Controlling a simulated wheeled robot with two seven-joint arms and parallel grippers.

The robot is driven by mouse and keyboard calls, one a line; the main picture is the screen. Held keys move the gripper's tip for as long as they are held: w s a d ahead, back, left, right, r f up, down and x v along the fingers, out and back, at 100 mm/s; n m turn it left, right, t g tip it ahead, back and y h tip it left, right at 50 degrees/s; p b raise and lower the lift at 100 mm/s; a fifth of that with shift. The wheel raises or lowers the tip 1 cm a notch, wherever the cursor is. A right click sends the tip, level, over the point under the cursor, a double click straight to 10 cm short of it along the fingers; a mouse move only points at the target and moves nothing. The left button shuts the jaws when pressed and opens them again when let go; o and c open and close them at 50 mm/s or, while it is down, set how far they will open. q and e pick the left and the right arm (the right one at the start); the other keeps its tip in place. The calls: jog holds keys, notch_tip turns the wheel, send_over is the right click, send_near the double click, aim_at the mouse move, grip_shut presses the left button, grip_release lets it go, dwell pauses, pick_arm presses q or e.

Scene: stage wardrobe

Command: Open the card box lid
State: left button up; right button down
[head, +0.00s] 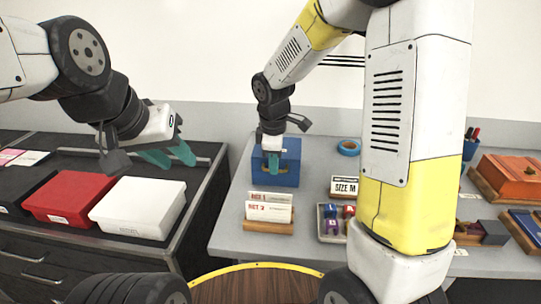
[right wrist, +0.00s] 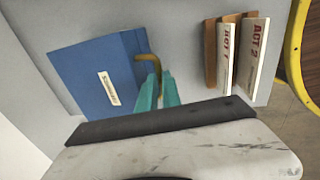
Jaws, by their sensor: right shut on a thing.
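The blue card box (head: 288,178) stands on the grey table at the centre. In the right wrist view the box (right wrist: 88,75) shows a white label and a curved brass-coloured handle (right wrist: 147,58) at its right side. My right gripper (head: 272,168) is at the box, and its teal fingers (right wrist: 160,82) are shut on the handle. The lid looks down, but its seam is hard to make out. My left gripper (head: 178,160) is open and empty above the dark counter, behind the white box and well left of the card box.
A wooden holder with ACT cards (head: 268,207) stands close in front of the card box. A white box (head: 138,207) and a red box (head: 72,197) are on the dark counter (head: 205,200). A SIZE M sign (head: 344,186) and a blue tape roll (head: 348,147) are right of the card box.

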jog(key=w+r+g, duration=0.1)
jog(key=r, duration=0.1)
jog(key=w+r+g, duration=0.1)
jog(key=w+r, duration=0.1)
jog(key=r, duration=0.1)
jog(key=w+d+r+g, duration=0.1)
jog(key=r+g, duration=0.1)
jog(key=shift+w+r+y, duration=0.15)
jog(key=shift+w+y, duration=0.1)
jog(key=shift+y, duration=0.15)
jog(key=shift+w+d+r, duration=0.25)
jog(key=shift+w+r, duration=0.5)
jog(key=shift+w, duration=0.15)
jog(key=c, duration=1.8)
grip_release()
jog(key=shift+w+f, duration=0.1)
jog(key=shift+w, duration=0.05)
notch_tip(320, 180, up, 8)
jog(key=w, duration=0.1)
jog(key=shift+w, duration=0.15)
jog(key=shift+f, duration=0.1)
